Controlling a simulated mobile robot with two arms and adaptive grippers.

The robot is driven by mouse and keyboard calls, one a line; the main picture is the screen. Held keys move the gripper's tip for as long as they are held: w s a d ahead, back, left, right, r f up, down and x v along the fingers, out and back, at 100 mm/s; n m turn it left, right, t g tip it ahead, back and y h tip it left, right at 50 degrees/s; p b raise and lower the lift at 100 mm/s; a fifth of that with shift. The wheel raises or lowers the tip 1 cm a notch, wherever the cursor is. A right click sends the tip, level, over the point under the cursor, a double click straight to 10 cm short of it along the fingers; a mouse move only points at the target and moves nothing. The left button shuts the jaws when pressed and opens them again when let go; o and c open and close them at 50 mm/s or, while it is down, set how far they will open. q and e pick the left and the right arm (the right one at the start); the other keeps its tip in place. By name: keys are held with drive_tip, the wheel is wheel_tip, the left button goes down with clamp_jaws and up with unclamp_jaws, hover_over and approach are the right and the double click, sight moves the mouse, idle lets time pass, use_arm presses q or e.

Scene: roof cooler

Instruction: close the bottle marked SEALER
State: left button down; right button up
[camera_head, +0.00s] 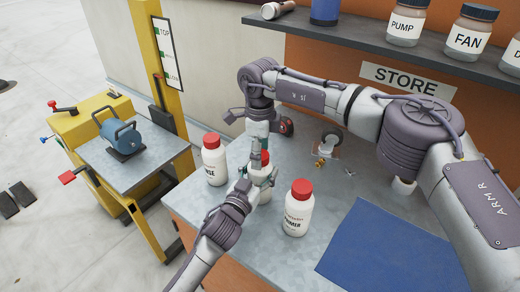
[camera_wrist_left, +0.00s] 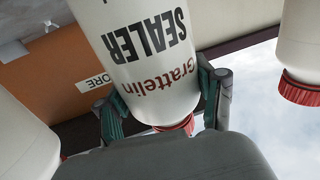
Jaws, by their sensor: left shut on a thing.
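The white bottle marked SEALER (camera_wrist_left: 150,60) fills the middle of the left wrist view, appearing upside down there. My left gripper (camera_wrist_left: 163,100) is shut around its body, one finger on each side. In the head view this gripper (camera_head: 259,183) comes in from the lower left and hides most of the bottle. A red cap (camera_wrist_left: 180,125) shows at the bottle's neck; I cannot tell how tightly it sits. My right gripper (camera_head: 259,148) points down right at the bottle's top, by the red cap. Its fingers are too small and hidden to tell open from shut.
A white bottle with a red cap (camera_head: 214,161) stands to the left, another (camera_head: 297,210) to the right, both close. A blue mat (camera_head: 390,250) lies on the bench (camera_head: 335,205) at the right. A shelf (camera_head: 350,38) with jars hangs behind my right arm.

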drive_tip(key=c, duration=1.2)
drive_tip(key=o, duration=1.4)
drive_tip(key=shift+c, duration=0.2)
wheel_tip(320, 180, up, 12)
use_arm(q)
drive_tip(key=shift+c, duration=0.3)
unclamp_jaws()
